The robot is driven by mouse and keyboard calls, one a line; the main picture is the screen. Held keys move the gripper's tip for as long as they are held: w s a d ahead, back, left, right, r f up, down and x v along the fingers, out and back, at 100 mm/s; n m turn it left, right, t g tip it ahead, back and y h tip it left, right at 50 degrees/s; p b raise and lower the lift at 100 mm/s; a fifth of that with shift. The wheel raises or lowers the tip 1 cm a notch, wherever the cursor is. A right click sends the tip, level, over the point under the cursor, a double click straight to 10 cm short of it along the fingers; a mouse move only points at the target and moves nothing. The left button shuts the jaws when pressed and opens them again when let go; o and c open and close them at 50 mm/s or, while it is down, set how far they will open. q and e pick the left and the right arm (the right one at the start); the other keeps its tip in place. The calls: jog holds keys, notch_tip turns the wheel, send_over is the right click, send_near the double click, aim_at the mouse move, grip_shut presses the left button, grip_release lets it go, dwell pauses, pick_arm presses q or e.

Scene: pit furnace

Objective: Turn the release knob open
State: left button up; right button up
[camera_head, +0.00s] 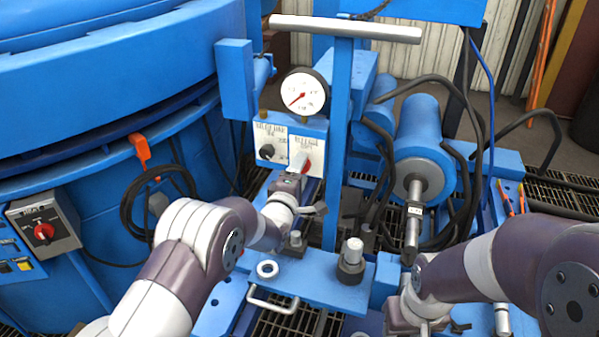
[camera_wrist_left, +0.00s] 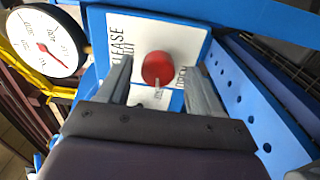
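The release knob is a red round knob (camera_head: 306,166) on a white plate (camera_head: 316,155) on the right of the blue valve box, below the gauge. In the left wrist view the red knob (camera_wrist_left: 157,67) shows nearly whole, with a pale pointer at its lower edge and part of the word "RELEASE" beside it. My left gripper (camera_head: 299,168) is at the plate. In the left wrist view its two fingers (camera_wrist_left: 160,78) are spread, one on each side of the knob, with visible gaps. My right gripper (camera_head: 420,325) is low at the bottom edge, its fingers mostly hidden.
A dial gauge (camera_head: 304,92) sits above the plates. A black knob (camera_head: 266,151) on a second white plate is just left. A blue T-handled post (camera_head: 342,130) stands close to the right. A blue cylinder (camera_head: 419,140) with hoses is farther right. The furnace (camera_head: 110,70) fills the left.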

pick_arm(q)
jog(key=p+v, duration=0.2)
jog(key=v, duration=1)
jog(key=shift+s, duration=0.35)
jog(key=shift+a, duration=0.1)
